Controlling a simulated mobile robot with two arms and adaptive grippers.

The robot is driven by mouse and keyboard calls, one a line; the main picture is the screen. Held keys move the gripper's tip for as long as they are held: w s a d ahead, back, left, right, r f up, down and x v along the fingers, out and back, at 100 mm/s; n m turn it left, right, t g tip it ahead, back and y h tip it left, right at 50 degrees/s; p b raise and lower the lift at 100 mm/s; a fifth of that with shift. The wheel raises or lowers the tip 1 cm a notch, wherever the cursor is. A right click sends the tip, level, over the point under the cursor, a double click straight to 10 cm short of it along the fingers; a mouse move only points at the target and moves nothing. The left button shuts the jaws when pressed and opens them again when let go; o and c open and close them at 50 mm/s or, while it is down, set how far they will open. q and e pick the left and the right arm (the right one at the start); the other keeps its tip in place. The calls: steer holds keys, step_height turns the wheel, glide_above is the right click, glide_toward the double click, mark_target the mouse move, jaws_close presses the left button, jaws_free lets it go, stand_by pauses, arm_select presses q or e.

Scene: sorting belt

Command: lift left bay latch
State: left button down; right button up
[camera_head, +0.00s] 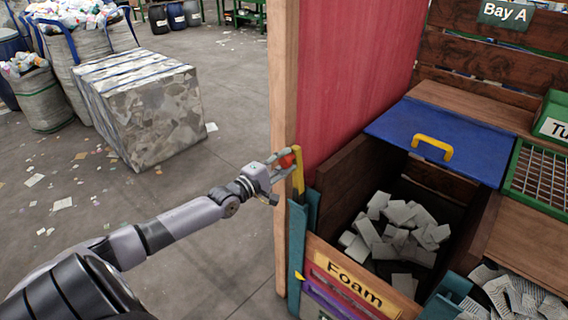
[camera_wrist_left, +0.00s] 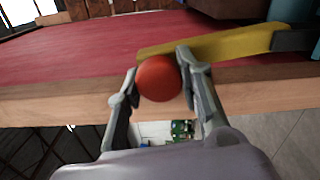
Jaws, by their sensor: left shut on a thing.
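The latch has a yellow bar (camera_head: 298,172) and a round red knob (camera_head: 287,160), mounted on the wooden post at the left edge of the red panel. My left gripper (camera_head: 279,167) is at the knob, its fingers partly hiding it. In the left wrist view the red knob (camera_wrist_left: 159,78) sits between the two fingertips of my left gripper (camera_wrist_left: 158,80), which is shut on it. The yellow bar (camera_wrist_left: 215,44) runs from behind the knob to the right, slightly tilted, to a dark end piece. My right gripper is not in view.
The red panel (camera_head: 355,75) and wooden post (camera_head: 284,110) stand right beside my left gripper. A wooden bin labelled Foam (camera_head: 355,278) holds pale pieces, with a blue lid (camera_head: 438,135) behind. A bale (camera_head: 142,105) stands on the floor at left.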

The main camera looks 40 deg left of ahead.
arm_select(q)
steer(key=shift+a, duration=0.3)
steer(key=c, duration=1.1)
jaws_free()
steer(key=shift+n, duration=0.3)
steer(key=shift+s, duration=0.1)
steer(key=shift+s+f, duration=0.2)
steer(key=shift+s, duration=0.4)
steer(key=s, duration=1)
steer(key=shift+s+a+r, duration=0.15)
steer(key=shift+s+a, duration=0.15)
steer(key=shift+a, duration=0.15)
